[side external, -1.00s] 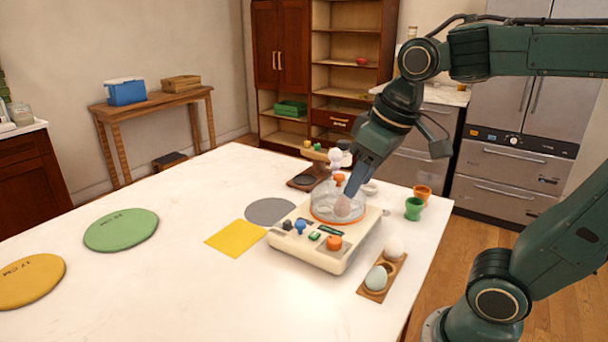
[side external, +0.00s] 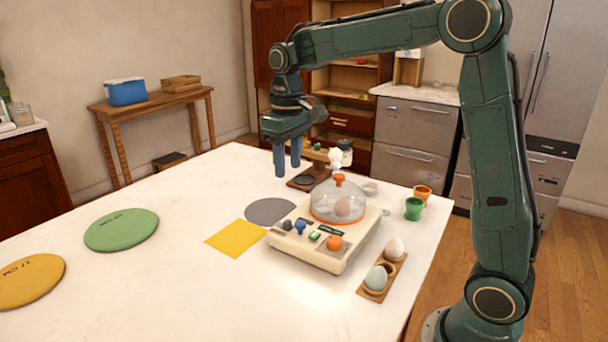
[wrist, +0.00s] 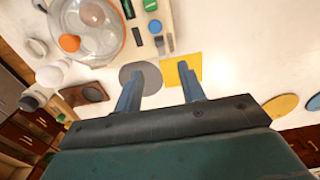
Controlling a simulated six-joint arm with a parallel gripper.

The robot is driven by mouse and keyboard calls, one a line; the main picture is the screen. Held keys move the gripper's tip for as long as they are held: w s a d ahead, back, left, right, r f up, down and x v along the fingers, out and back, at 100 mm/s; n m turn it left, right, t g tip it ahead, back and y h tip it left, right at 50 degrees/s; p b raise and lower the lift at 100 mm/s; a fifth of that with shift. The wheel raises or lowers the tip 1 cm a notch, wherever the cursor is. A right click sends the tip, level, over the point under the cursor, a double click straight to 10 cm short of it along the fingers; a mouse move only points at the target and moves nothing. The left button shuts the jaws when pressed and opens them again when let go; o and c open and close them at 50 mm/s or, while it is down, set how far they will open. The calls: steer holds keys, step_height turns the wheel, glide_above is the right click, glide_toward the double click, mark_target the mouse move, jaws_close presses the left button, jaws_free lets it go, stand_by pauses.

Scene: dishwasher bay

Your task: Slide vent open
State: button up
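A cream egg cooker (side external: 312,256) stands on the white table under a clear dome lid (side external: 322,206) with an orange rim and orange top (side external: 338,178). An egg (side external: 343,207) shows inside. The panel has a blue knob (side external: 299,226), a green button (side external: 314,236) and an orange knob (side external: 334,243). I cannot make out which part is the vent. My gripper (side external: 288,166) hangs above the table, left of and behind the dome, pointing down. In the wrist view my gripper (wrist: 164,83) is open and empty, with the dome (wrist: 105,40) at upper left.
A grey disc (side external: 271,211) and yellow square (side external: 236,238) lie left of the cooker. An egg holder (side external: 370,292) with two eggs is in front right. Orange and green cups (side external: 413,209) stand at right. A brown-based scale (side external: 306,184) is behind.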

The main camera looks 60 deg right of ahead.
mark_target(287, 221)
steer(key=shift+w+d+f, duration=0.15)
steer(key=shift+w+f, duration=0.15)
steer(key=shift+w, duration=0.15)
step_height(287, 221, down, 14)
steer(key=shift+r, duration=0.1)
stand_by(0.7)
jaws_close()
